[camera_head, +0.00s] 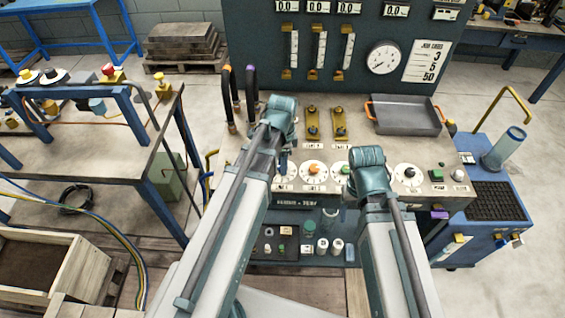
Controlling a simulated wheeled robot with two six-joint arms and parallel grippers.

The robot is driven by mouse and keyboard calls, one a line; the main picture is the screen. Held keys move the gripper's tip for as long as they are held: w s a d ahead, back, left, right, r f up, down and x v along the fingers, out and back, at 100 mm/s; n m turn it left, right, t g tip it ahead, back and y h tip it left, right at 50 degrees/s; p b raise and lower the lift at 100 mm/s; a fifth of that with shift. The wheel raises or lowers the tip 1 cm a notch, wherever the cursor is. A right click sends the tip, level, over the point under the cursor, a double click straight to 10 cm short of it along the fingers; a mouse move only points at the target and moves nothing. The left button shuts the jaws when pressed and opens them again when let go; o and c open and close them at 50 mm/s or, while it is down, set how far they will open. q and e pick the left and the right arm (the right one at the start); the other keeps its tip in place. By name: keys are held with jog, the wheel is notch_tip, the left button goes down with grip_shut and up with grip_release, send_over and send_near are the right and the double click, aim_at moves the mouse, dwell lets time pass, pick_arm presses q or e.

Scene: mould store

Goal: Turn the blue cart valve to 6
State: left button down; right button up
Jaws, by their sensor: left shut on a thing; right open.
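A row of white dials with coloured knobs lies on the pale top of the cart (440,190). The leftmost dial (288,178) is mostly covered by my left gripper (283,158), which is shut over its middle. The knob there, its colour and its setting are hidden. To its right are a dial with an orange knob (314,169), a dial with a green knob (345,169) and a dial with a black knob (409,172). My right gripper (372,187) is open and points down between the green and black dials, its fingers mostly hidden by its wrist.
Two brass levers (312,124) and a grey tray (405,116) lie behind the dials. A dark gauge panel (335,45) stands at the back. A blue side shelf (505,225) with a clear cylinder (505,148) is at the right. Black hooked handles (251,85) rise at the left.

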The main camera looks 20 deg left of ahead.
pick_arm(q)
jog(key=shift+m, duration=0.6)
jog(key=shift+c, duration=2.3)
grip_release()
jog(key=shift+r, duration=0.1)
notch_tip(320, 180, up, 14)
jog(key=p, duration=1.3)
jog(key=shift+f+p, duration=0.2)
jog(key=shift+p, duration=0.2)
